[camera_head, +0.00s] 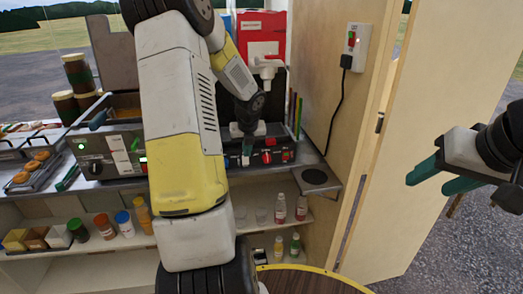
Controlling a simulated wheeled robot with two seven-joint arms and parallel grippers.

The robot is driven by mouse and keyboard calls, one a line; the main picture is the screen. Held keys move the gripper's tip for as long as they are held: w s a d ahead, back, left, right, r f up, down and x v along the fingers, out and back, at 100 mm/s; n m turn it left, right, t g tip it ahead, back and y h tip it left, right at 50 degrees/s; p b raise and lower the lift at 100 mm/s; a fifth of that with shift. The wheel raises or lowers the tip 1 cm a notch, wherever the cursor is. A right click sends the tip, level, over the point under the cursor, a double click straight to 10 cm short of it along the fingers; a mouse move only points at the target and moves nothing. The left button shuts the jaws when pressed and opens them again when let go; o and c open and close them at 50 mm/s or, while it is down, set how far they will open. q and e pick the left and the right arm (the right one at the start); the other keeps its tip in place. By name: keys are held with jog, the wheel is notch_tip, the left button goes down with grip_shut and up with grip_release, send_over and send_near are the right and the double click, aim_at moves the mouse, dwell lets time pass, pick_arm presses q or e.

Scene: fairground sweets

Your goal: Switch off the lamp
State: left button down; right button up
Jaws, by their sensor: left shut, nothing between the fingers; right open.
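I cannot make out a lamp as such. A dark control panel (280,155) on the counter carries a red switch (266,157) and a red knob (285,156). My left gripper (246,158) points down in front of this panel, just left of the red switch. It is shut and empty; whether its tips touch the panel I cannot tell. My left arm hides the middle of the counter. A wall socket (351,40) with a red switch holds a black plug, whose cable runs down the wall. My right gripper (425,178) is open and empty, out at the right by the door.
A red dispenser (262,35) stands behind the panel. A steel cooker with a green light (105,155) stands to the left, beside trays of sweets (35,165). Bottles (280,208) stand on the shelf below. An open wooden door (440,110) is at the right.

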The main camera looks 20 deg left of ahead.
pick_arm(q)
notch_tip(320, 180, up, 7)
jog(key=shift+s+d+f, duration=0.15)
jog(key=shift+s, duration=0.3)
jog(key=s+d+r+n+t, duration=0.1)
jog(key=s+d+r+n, duration=1)
jog(key=n, duration=0.3)
jog(key=s+d+r+n+h, duration=0.1)
jog(key=s+d+n+h, duration=0.1)
jog(key=s+d+n, duration=0.2)
jog(key=s+d+r+n+t+h, duration=0.1)
jog(key=s+d+n+h, duration=0.1)
jog(key=s+n, duration=0.9)
jog(key=shift+d+r+t, duration=0.25)
jog(key=shift+d+t, duration=0.05)
jog(key=shift+d, duration=0.55)
